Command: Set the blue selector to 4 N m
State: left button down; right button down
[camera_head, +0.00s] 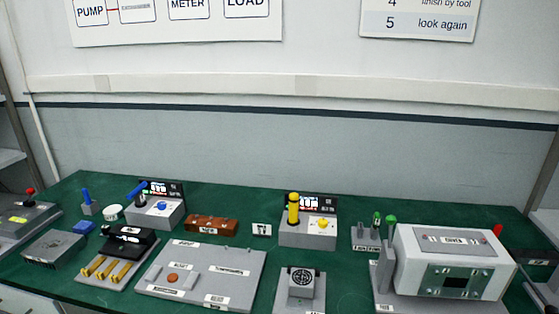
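The blue selector (160,206) is a small blue knob on the front slope of a grey box (170,220) at the left of the bench. A black panel (172,188) with a lit display stands behind the knob; its digits are too small to read. A blue-handled tool (137,191) leans in a dark holder on the same box, left of the knob. The knob's pointer and scale are too small to tell its setting. Neither of my grippers is in view, and nothing touches the knob.
A similar grey box (307,236) with a yellow knob (323,222) and yellow tool (293,208) stands to the right. A brown block (211,224) lies between. A grey board (208,270) and a black device with brass prongs (128,243) lie in front. A large grey machine (450,262) stands right.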

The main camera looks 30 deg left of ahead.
aim_at(162, 205)
jog(key=u, duration=1.75)
